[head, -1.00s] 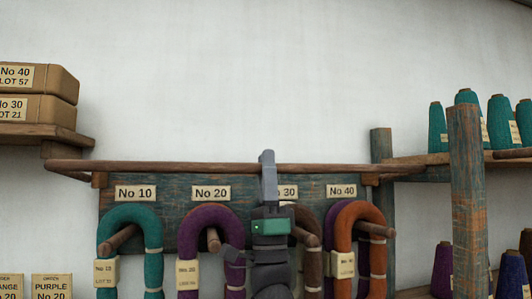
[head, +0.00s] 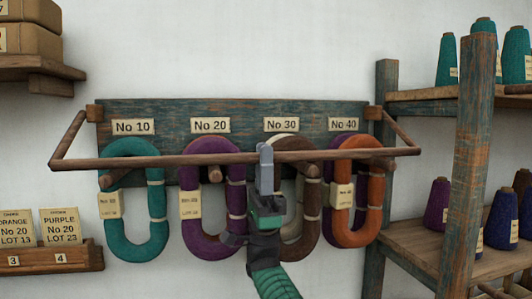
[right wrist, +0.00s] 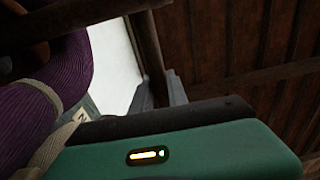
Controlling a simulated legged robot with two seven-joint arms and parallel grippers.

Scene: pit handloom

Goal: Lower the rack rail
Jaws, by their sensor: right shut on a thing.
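The rack rail (head: 140,162) is a brown wooden bar on two side arms hinged at the ends of the blue-green peg board (head: 250,112). It crosses in front of the hanks at the height of the pegs. My right gripper (head: 265,155) is shut on the rail near its middle. In the right wrist view its fingers (right wrist: 165,90) are at a dark bar, partly hidden by the gripper body. Behind the rail hang a teal hank (head: 120,235), a purple hank (head: 197,225), a brown and cream hank (head: 308,225) and an orange hank (head: 372,215). My left gripper is out of view.
Shelves with thread cones and a wooden post (head: 470,160) stand at the right. Boxes on a shelf (head: 40,68) are at upper left, and labelled packets (head: 60,228) stand on a lower shelf at left. The wall above the board is bare.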

